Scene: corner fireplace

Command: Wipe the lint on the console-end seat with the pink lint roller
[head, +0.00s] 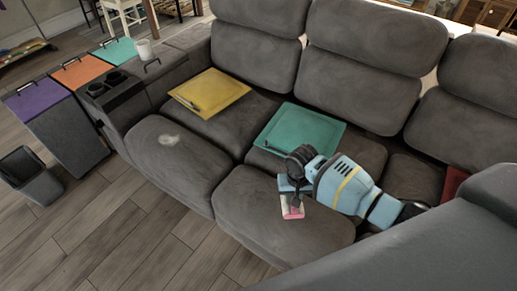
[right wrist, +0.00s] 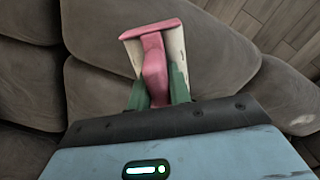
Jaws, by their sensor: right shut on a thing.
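The pink lint roller (head: 291,208) is in my right gripper (head: 296,190), above the front of the middle seat. The right wrist view shows the roller's pink handle (right wrist: 154,68) between the two fingers, with a pale, pink-edged head beyond it. Whether the roller touches the cushion cannot be told. A whitish lint patch (head: 169,140) lies on the console-end seat (head: 165,165), to the left and apart from the roller. A pale patch, likely this lint (right wrist: 303,124), shows at the right edge of the right wrist view. My left gripper is not in view.
The console with cup holders (head: 112,88) stands left of the lint seat. The front floor is clear.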

